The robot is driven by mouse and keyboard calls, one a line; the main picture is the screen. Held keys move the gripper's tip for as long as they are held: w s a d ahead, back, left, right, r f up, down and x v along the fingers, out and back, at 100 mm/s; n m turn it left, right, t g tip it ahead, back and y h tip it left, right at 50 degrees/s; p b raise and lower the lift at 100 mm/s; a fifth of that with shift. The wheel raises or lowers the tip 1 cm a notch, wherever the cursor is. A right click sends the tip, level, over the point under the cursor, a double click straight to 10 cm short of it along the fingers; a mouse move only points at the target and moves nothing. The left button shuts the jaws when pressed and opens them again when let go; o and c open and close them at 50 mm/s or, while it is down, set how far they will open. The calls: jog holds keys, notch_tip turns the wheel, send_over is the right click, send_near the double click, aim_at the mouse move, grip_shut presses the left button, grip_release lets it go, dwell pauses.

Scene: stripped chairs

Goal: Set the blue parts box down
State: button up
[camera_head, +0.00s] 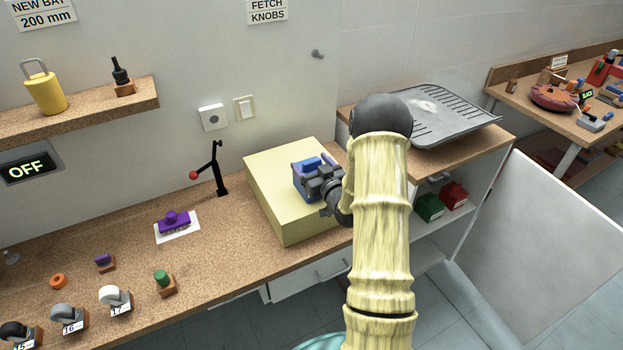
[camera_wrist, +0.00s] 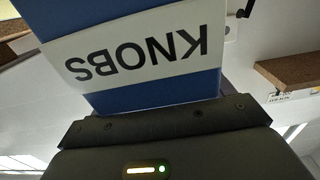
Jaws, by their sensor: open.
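The blue parts box (camera_head: 303,187) is on top of the pale yellow block (camera_head: 278,218), toward its back right, and appears to rest there. My gripper (camera_head: 322,178) is open, with its jaws right at the box's right side; I cannot tell whether they touch it. In the wrist view the blue box (camera_wrist: 160,97) fills the upper middle, close to the gripper, with a white "KNOBS" label that reads upside down. The fingertips are hidden behind the box in that view. My arm hides part of the block's right side.
A grey tray (camera_head: 440,115) lies on the counter at right. Green (camera_head: 429,206) and red boxes (camera_head: 453,195) sit in the open cupboard below. The front left of the block's top is clear.

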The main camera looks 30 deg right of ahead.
jog(key=shift+s, duration=0.15)
jog(key=c, duration=1.7)
jog(key=shift+c, duration=0.2)
jog(key=shift+r, duration=0.15)
notch_tip(320, 180, up, 10)
jog(key=shift+f+b, duration=0.1)
jog(key=shift+b, duration=0.7)
